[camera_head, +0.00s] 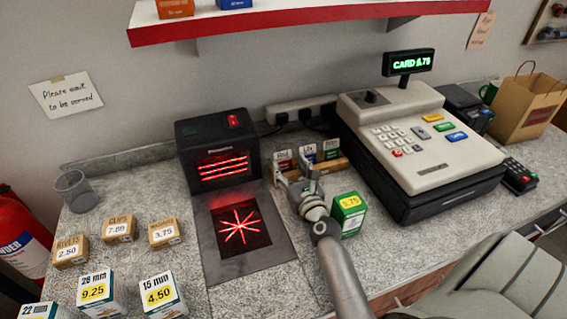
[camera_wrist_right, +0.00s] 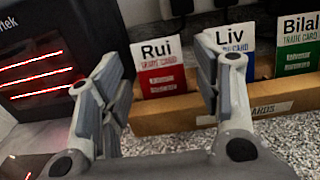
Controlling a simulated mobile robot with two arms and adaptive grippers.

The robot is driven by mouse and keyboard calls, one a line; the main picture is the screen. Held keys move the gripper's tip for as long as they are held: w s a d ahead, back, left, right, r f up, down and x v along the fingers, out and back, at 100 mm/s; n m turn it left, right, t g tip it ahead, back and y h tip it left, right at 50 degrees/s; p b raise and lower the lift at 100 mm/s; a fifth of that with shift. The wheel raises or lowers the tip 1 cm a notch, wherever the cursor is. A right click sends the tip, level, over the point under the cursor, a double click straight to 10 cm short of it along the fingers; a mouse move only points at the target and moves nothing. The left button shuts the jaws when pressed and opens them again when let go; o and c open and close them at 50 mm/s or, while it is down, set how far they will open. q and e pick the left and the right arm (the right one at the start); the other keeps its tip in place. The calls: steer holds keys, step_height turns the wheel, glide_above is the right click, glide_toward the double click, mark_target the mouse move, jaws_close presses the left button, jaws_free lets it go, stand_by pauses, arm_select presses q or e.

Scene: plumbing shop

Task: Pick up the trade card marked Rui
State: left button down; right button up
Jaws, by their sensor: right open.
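The trade card marked Rui (camera_wrist_right: 160,70) is white on top and red below, and stands in a cardboard holder (camera_wrist_right: 160,122) in the right wrist view. In the head view the red card (camera_head: 283,156) is at the left end of the holder (camera_head: 338,167). My right gripper (camera_wrist_right: 158,82) is open, one finger to each side of the Rui card in the wrist view; its right finger overlaps the edge of the Liv card. In the head view my right gripper (camera_head: 302,184) is just in front of the holder. My left gripper is out of view.
A blue Liv card (camera_wrist_right: 236,48) and a green Bilal card (camera_wrist_right: 298,48) stand to the right. A black scanner (camera_head: 218,150) with red light is left of the holder, a cash register (camera_head: 415,150) right. A green box (camera_head: 348,214) stands beside my right gripper.

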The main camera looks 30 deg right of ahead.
mark_target(283, 157)
steer(key=shift+p+x, duration=0.45)
steer(key=shift+x, duration=2.2)
steer(key=shift+a, duration=0.15)
steer(key=c, duration=0.4)
